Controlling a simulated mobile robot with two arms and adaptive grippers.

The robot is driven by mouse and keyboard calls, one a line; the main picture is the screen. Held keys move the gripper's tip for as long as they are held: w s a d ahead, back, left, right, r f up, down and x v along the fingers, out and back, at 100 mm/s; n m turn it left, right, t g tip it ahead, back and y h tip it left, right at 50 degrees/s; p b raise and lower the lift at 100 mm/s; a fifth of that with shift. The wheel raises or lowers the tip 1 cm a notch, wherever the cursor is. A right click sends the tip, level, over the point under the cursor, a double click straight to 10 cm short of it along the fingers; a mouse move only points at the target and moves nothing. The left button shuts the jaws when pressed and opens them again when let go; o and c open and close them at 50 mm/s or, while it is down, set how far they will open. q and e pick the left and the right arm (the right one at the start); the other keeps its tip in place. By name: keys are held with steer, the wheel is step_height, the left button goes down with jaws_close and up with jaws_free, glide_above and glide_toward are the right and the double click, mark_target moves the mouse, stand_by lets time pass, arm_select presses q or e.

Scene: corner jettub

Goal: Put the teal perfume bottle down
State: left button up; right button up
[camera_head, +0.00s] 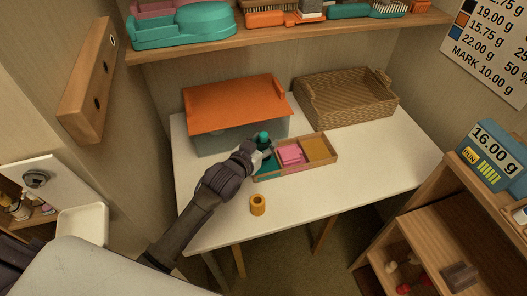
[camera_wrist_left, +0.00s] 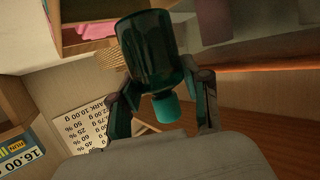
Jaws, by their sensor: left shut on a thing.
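The teal perfume bottle shows dark glass (camera_wrist_left: 150,48) and a lighter teal cap (camera_wrist_left: 166,108) in the left wrist view. In the head view its teal top (camera_head: 263,137) shows just above my left gripper (camera_head: 262,150). My left gripper is shut on the bottle, with a finger on each side near the cap in the left wrist view (camera_wrist_left: 163,92). It is over the left end of a wooden divided tray (camera_head: 308,167) on the white table. I cannot tell whether the bottle touches the tray. My right gripper is not in view.
The tray holds pink pieces (camera_head: 290,155) in the middle and a mustard section (camera_head: 319,149) at right. The table's right side (camera_head: 390,160) is clear.

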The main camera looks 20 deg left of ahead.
arm_select(q)
step_height(320, 180, down, 3)
steer(key=shift+f, duration=0.55)
steer(key=o, duration=1.3)
steer(key=shift+c, duration=0.2)
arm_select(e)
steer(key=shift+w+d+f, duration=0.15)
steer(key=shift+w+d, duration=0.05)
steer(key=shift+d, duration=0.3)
